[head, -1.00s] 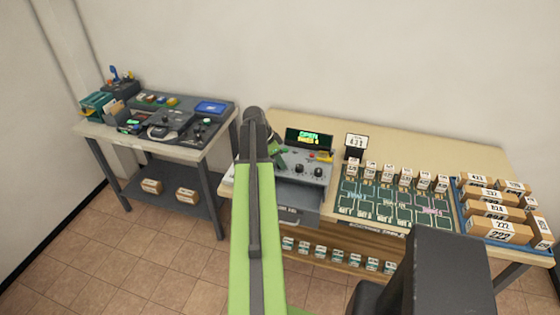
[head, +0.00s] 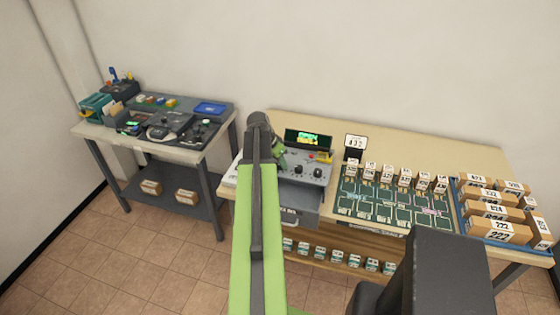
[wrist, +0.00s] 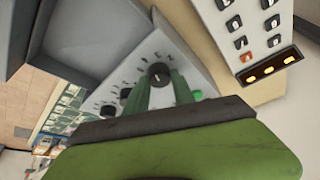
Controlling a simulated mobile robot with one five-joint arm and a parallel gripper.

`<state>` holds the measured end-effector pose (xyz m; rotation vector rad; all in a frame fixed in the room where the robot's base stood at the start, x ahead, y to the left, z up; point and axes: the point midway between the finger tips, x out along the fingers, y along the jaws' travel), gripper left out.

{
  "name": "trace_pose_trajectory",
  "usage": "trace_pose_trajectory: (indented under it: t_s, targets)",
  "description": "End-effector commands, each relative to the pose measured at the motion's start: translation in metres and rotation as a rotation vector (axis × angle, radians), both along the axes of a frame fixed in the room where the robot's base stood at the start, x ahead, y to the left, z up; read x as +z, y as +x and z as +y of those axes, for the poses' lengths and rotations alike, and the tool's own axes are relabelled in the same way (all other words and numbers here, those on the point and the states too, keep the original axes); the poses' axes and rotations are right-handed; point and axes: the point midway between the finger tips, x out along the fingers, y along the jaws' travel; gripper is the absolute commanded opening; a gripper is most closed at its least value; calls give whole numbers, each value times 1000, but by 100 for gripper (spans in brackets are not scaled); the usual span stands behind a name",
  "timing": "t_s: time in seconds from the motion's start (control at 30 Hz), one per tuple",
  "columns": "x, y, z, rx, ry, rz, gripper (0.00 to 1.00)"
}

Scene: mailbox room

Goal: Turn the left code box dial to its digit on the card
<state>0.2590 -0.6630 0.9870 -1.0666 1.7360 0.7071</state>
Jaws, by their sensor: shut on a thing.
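The grey code box (head: 305,168) stands on the long table with a lit display (head: 308,139) behind it. Two of its dark dials (head: 317,172) show in the head view; the left dial is hidden there behind my arm. In the wrist view the left dial (wrist: 158,74) is a black knob at the tips of my gripper (wrist: 160,88), whose green fingers are shut on it. The other dials (wrist: 125,92) show beside it, apart from the fingers. The card (head: 355,143) stands right of the box with small dark digits, too small to read surely.
A grey drawer (head: 297,212) juts out below the box. To the right are a green mat (head: 385,205) with small boxes along its back edge and a blue tray (head: 462,228) of parcels. A second table (head: 180,154) with devices stands at left.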

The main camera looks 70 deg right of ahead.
Motion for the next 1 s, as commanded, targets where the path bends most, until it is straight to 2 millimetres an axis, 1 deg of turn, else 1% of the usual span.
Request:
trace_pose_trajectory:
  t_s: [0.03,0.3,0.5,0.7,1.0]
  targets:
    - [-1,0,4,35,6,-5,0]
    - [-1,0,5,220,9,-4,0]
    - [-2,-1,5,305,11,-3,0]
    - [-2,-1,5,347,11,-2,0]
    - [-2,-1,4,355,11,-3,0]
